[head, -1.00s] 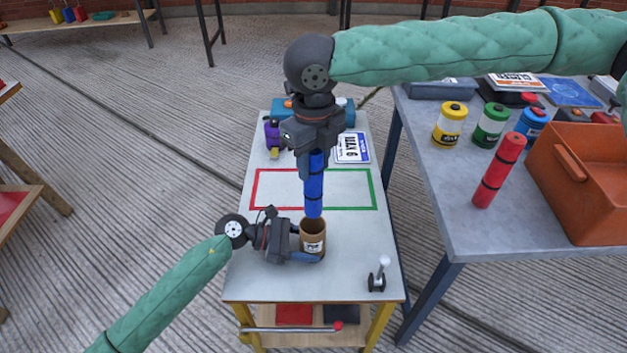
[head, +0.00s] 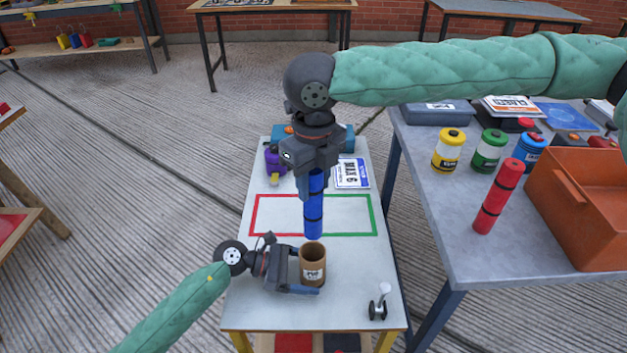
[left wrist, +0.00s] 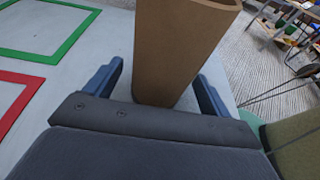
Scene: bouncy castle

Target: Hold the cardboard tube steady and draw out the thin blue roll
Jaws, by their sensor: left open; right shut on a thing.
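My right gripper (head: 313,178) is shut on the upper part of the thin blue roll (head: 313,216), which hangs upright with dark bands. The roll's lower end shows just above the tube's mouth in the picture, clear of it.
The small table (head: 345,270) has a red outline (head: 252,215) and a green outline (head: 374,215). A purple item (head: 273,160), a printed card (head: 351,173) and a small lever (head: 379,300) are on it. The right table holds a red roll (head: 498,196) and an orange bin (head: 580,205).

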